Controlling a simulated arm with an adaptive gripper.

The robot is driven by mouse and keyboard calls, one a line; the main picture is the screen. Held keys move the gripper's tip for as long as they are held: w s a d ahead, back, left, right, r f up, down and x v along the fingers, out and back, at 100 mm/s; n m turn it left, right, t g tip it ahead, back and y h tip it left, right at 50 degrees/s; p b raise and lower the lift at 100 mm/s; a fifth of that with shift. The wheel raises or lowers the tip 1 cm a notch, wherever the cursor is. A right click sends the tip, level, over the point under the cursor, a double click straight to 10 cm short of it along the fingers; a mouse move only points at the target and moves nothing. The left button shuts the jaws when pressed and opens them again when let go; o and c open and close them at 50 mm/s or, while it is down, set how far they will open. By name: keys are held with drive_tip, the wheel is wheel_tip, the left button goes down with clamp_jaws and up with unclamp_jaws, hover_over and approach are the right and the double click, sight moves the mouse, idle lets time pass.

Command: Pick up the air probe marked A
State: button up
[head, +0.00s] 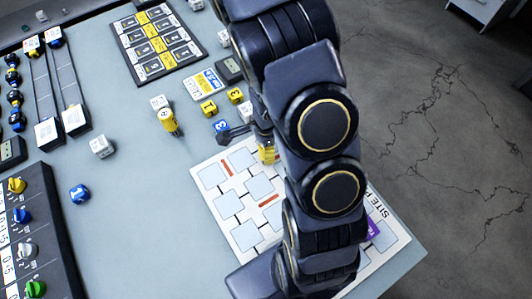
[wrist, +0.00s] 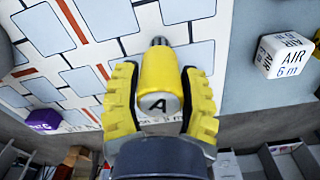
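The air probe marked A (wrist: 158,88) is a yellow cylinder with a pale grey end bearing a black A and a dark tip at its far end. In the wrist view it sits between the two yellow ribbed fingers of my gripper (wrist: 160,100), which are closed against its sides. In the head view my gripper (head: 264,142) is over the upper edge of the white site board (head: 215,205). Yellow shows below it there, but my arm hides much of that spot.
A white cube marked AIR 6 m (wrist: 284,55) shows in the wrist view. A black rack (head: 158,42) lies at the back.

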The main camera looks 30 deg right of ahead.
drive_tip(key=c, duration=0.4)
drive_tip(key=shift+r, duration=0.1)
